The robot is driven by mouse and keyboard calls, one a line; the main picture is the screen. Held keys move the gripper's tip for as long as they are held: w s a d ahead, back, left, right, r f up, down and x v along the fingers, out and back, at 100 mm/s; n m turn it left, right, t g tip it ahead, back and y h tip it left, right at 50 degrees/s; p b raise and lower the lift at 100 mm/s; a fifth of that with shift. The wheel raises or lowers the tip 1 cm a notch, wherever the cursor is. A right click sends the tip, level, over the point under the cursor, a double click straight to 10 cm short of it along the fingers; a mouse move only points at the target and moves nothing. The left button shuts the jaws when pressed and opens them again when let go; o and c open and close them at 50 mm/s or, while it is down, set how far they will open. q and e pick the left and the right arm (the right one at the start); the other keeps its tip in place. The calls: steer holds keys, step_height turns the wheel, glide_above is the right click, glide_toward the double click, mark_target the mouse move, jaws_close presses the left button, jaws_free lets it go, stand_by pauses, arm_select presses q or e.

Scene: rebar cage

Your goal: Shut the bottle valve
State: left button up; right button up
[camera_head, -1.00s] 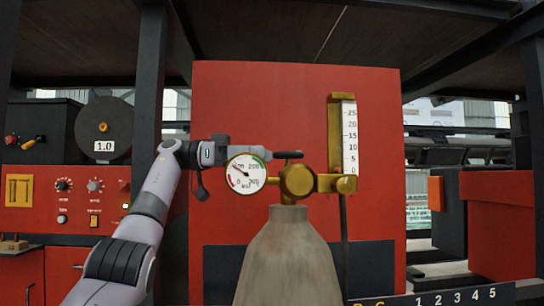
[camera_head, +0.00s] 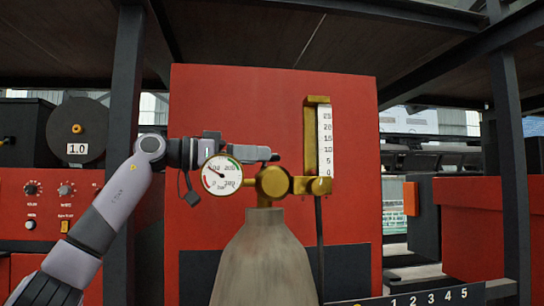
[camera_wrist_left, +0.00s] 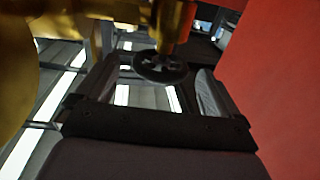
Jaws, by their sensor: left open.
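The grey gas bottle (camera_head: 262,262) stands upright with a brass valve (camera_head: 273,184) on top. A round dial gauge (camera_head: 221,175) sits left of the valve and a brass flow tube with a white scale (camera_head: 325,140) stands on its right. In the left wrist view the black handwheel (camera_wrist_left: 160,67) sits on the brass stem (camera_wrist_left: 174,24), between the two fingers. My left gripper (camera_head: 266,154) is open, just above the valve body, with its fingers either side of the wheel; contact cannot be told. In the head view the gripper hides most of the wheel. My right gripper is not in view.
A red panel (camera_head: 215,95) stands close behind the bottle. A red control cabinet with knobs (camera_head: 48,205) is at the left, behind a dark post (camera_head: 124,90). A numbered strip (camera_head: 430,298) runs along the lower right. A hose hangs below the flow tube.

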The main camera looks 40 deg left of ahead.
mark_target(273, 157)
arm_select(q)
steer(key=p+x, duration=0.1)
steer(key=x, duration=0.4)
steer(key=shift+c, duration=0.3)
steer(key=c, duration=1)
steer(key=shift+o, duration=0.2)
steer(key=shift+h, duration=0.3)
steer(key=shift+s+d+r+m+g+h, duration=0.1)
steer(key=shift+s+m+g+h, duration=0.05)
steer(key=shift+m+g+h, duration=0.95)
steer(key=shift+s+d+r+m+g+h, duration=0.1)
steer(key=shift+m+g+h, duration=0.9)
steer(key=shift+g+h, duration=0.2)
steer(key=shift+m+g+h, duration=0.3)
steer(key=shift+m+h, duration=0.1)
